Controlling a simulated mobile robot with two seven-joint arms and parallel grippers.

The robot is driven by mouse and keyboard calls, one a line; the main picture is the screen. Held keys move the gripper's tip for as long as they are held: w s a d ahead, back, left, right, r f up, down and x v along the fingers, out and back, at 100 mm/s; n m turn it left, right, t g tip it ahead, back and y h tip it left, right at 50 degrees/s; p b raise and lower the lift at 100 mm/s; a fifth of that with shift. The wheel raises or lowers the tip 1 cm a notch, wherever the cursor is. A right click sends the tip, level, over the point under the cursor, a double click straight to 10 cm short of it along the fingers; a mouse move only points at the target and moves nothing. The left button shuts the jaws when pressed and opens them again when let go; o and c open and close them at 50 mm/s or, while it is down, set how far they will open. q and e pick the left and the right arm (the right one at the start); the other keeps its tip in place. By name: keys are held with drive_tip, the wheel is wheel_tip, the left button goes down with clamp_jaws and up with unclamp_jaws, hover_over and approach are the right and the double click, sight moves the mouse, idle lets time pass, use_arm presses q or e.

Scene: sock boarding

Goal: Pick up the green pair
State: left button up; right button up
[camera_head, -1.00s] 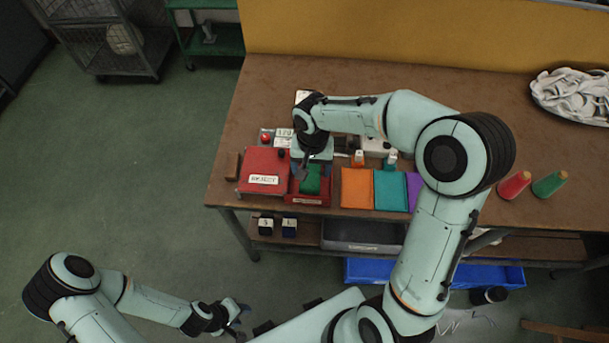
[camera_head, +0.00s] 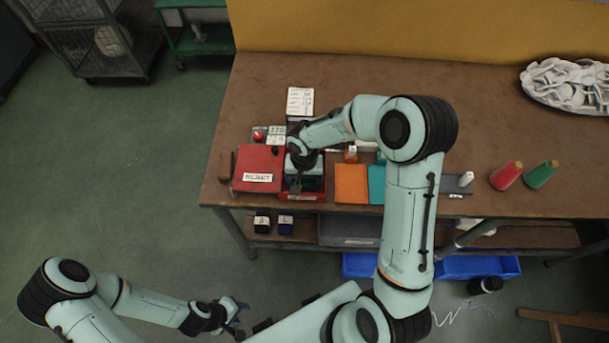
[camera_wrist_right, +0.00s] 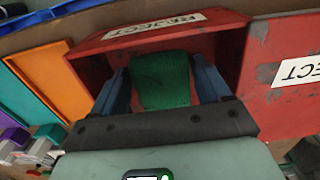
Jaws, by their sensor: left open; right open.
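The green pair (camera_wrist_right: 162,80) shows in the right wrist view as a folded green knit bundle inside a red box. The open red reject box (camera_wrist_right: 85,68) has a white label on its wall; it also shows in the head view (camera_head: 316,196). My right gripper (camera_wrist_right: 163,85) is open, with one blue finger on each side of the green pair; I cannot tell whether they touch it. In the head view my right gripper (camera_head: 302,182) points down over the box and hides the green pair. My left gripper (camera_head: 237,312) is open and empty, away from the table.
A red lid or panel with a label (camera_head: 258,169) lies left of the box. Red (camera_head: 506,175) and green (camera_head: 541,174) cones stand further right, below a tray of white items (camera_head: 568,88).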

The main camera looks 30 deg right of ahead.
drive_tip(key=c, duration=0.8)
drive_tip(key=shift+c, duration=0.2)
drive_tip(key=shift+r, duration=0.1)
